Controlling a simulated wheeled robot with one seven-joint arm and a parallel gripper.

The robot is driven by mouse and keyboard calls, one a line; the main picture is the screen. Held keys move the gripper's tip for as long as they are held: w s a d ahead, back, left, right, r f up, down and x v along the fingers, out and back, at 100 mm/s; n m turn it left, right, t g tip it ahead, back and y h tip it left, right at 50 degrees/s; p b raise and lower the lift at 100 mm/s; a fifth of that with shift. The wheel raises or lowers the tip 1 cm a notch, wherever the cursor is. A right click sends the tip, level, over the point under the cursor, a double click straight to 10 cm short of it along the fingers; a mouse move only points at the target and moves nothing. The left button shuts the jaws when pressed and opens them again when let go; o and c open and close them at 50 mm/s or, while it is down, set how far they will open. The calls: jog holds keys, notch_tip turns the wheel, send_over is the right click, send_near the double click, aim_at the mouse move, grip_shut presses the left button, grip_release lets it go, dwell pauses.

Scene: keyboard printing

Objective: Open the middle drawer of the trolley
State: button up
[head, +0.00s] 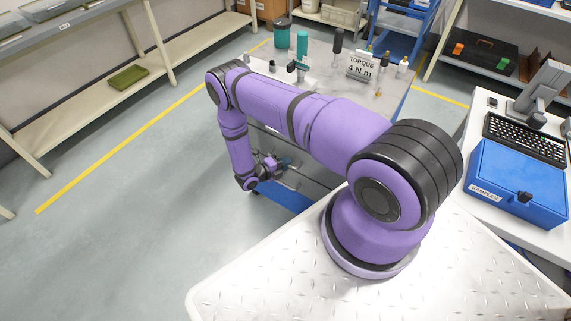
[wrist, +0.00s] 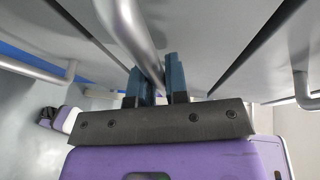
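The trolley (head: 330,95) stands beyond my base, with its grey drawer fronts partly hidden by my arm in the head view. My gripper (head: 284,162) is at the drawer fronts, low on the trolley's near side. In the wrist view, the middle drawer's bar handle (wrist: 135,35) runs between the two blue fingers of my gripper (wrist: 158,82). The fingers are close on both sides of the bar and appear shut on it. The middle drawer front (wrist: 205,35) lies behind the bar. Whether it stands slightly out is unclear.
Other drawer handles show at the left (wrist: 35,68) and right (wrist: 302,90) in the wrist view. A workbench with a blue box (head: 515,185) is at right. The floor (head: 140,200) at left is clear.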

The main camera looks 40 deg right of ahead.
grip_shut()
jog(key=shift+a, duration=0.25)
jog(key=s+a, duration=0.3)
jog(key=a, duration=0.7)
jog(key=s+a, duration=0.4)
jog(key=a, duration=0.6)
jog(key=shift+s, duration=0.25)
jog(key=o, duration=0.7)
grip_release()
jog(key=shift+c, duration=0.2)
jog(key=a+r, duration=0.2)
jog(key=a, duration=0.8)
jog(key=shift+w+a, duration=0.3)
jog(key=shift+a, duration=0.05)
